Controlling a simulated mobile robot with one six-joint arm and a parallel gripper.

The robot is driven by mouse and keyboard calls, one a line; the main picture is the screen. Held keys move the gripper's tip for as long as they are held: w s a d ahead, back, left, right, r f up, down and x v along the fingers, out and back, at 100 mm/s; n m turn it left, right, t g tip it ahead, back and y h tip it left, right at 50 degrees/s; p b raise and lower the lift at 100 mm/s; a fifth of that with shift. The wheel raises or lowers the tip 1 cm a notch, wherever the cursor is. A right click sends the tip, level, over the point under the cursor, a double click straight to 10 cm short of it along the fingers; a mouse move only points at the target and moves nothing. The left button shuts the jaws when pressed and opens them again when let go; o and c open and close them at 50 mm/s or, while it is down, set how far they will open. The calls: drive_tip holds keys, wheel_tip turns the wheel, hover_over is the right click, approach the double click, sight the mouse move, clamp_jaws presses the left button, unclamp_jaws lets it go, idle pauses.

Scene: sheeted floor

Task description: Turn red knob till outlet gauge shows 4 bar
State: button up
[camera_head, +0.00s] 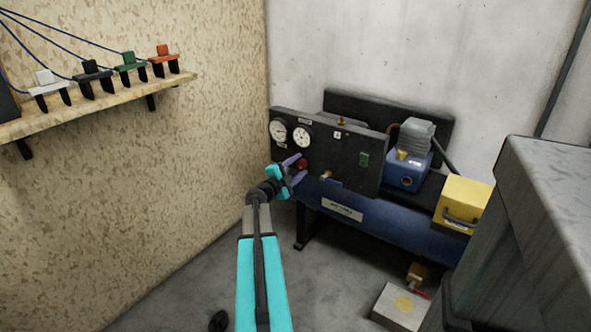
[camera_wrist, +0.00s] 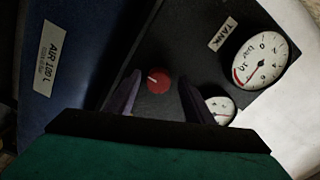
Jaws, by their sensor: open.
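The red knob (camera_head: 302,164) sits low on the dark panel (camera_head: 345,160); it also shows in the wrist view (camera_wrist: 158,80), with a pale mark pointing up-left. My gripper (camera_head: 296,169) is open in front of the panel. In the wrist view the knob appears between the fingertips, with gaps on both sides; I cannot tell how deep it sits between them. The gauge by the TANK label (camera_wrist: 261,60) is plain. The other gauge (camera_wrist: 219,103) is partly hidden by a finger, and its reading cannot be told. Both gauges show small in the head view.
A blue tank (camera_head: 395,228) lies under the panel. A brass fitting (camera_head: 326,175) is right of the knob. A yellow box (camera_head: 463,203) and grey block (camera_head: 545,200) stand at right. A shelf (camera_head: 100,105) with coloured clamps is on the left wall.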

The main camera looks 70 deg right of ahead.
drive_tip(key=shift+v, duration=0.75)
drive_tip(key=p+v, duration=0.1)
drive_tip(key=v, duration=1.1)
drive_tip(key=shift+p, duration=0.35)
drive_tip(key=shift+w+a, duration=0.1)
